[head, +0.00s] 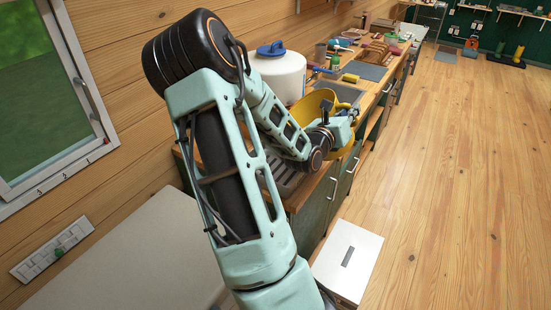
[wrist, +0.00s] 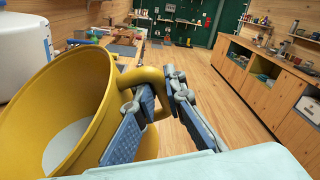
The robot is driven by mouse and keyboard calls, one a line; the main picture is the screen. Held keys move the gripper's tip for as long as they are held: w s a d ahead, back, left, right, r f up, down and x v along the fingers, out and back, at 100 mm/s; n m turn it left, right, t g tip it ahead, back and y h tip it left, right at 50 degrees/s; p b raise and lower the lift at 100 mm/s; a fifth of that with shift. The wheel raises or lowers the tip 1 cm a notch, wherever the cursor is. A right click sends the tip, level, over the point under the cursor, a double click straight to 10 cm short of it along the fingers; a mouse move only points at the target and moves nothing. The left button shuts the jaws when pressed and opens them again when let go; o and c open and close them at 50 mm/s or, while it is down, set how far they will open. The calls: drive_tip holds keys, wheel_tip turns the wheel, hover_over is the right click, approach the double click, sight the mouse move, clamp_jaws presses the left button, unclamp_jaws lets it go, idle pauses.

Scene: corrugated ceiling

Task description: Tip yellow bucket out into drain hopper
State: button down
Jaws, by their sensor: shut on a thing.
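The yellow bucket (wrist: 95,95) fills the left of the wrist view, its mouth facing up and left. A pale grey round surface (wrist: 68,148) shows inside; I cannot tell whether it is contents or the bottom. My gripper (wrist: 154,98) is shut on the bucket's side handle (wrist: 152,76). In the head view the bucket (head: 312,103) is at the counter's front edge, partly hidden behind my gripper (head: 342,126) and arm. I cannot tell whether its base touches anything. I cannot clearly pick out the drain hopper; a grey basin (head: 345,91) lies just beyond the bucket.
A white drum with a blue lid (head: 278,72) stands by the wall behind the bucket. A ridged grey draining area (head: 286,182) lies under my arm. Several tools and a yellow cylinder (head: 350,78) are farther along the counter. The wooden floor (head: 450,170) to the right is clear.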

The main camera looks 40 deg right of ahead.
drive_tip(key=shift+w+a+r, duration=0.1)
drive_tip(key=shift+w+r, duration=0.15)
drive_tip(key=shift+r, duration=0.05)
